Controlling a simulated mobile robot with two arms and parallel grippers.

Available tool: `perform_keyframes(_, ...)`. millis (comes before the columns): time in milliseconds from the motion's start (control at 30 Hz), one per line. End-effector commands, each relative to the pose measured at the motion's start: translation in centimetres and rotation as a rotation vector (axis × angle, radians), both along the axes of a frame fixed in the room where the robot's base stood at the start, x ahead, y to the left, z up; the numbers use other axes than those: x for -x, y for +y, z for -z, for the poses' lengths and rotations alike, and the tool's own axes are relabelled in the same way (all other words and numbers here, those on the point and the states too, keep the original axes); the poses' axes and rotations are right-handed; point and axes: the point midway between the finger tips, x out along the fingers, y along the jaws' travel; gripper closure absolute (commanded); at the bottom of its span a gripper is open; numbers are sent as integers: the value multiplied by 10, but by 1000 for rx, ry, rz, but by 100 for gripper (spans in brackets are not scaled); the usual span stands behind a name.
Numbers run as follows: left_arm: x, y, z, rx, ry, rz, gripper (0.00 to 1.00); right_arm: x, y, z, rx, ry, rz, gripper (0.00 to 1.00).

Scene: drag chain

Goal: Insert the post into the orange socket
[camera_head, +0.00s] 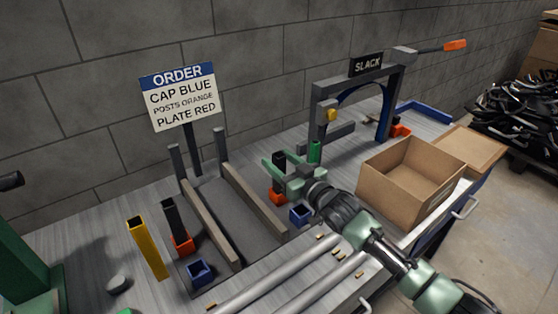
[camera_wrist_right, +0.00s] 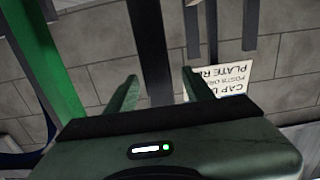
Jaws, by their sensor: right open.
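My right gripper (camera_head: 279,166) is open, with its fingers around the upper part of a dark upright post (camera_head: 279,158). In the right wrist view the dark post (camera_wrist_right: 150,50) stands between the two green fingertips (camera_wrist_right: 158,88), with a gap visible on each side. An orange socket (camera_head: 277,196) is below this post; the gripper partly hides the area, and I cannot tell whether the post is seated. Another dark post (camera_head: 171,218) stands at an orange socket (camera_head: 183,244) on the left.
A green post (camera_head: 314,152) stands close to my right gripper. Blue sockets (camera_head: 300,215) (camera_head: 200,273), a yellow post (camera_head: 147,248) and wooden rails (camera_head: 255,201) are on the bench. An order sign (camera_head: 182,98), a slack gauge frame (camera_head: 360,88) and an open cardboard box (camera_head: 408,190) surround the work area.

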Motion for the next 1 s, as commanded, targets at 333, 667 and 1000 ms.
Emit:
perform_keyframes(333, 0, 0, 4, 0, 0, 0, 64, 44, -32, 2, 2, 1, 0, 48)
perform_keyframes(667, 0, 0, 5, 1, 0, 0, 64, 60, -44, 0, 1, -1, 0, 48)
perform_keyframes(1000, 0, -1, 5, 1, 0, 0, 64, 60, -44, 0, 1, -1, 0, 48)
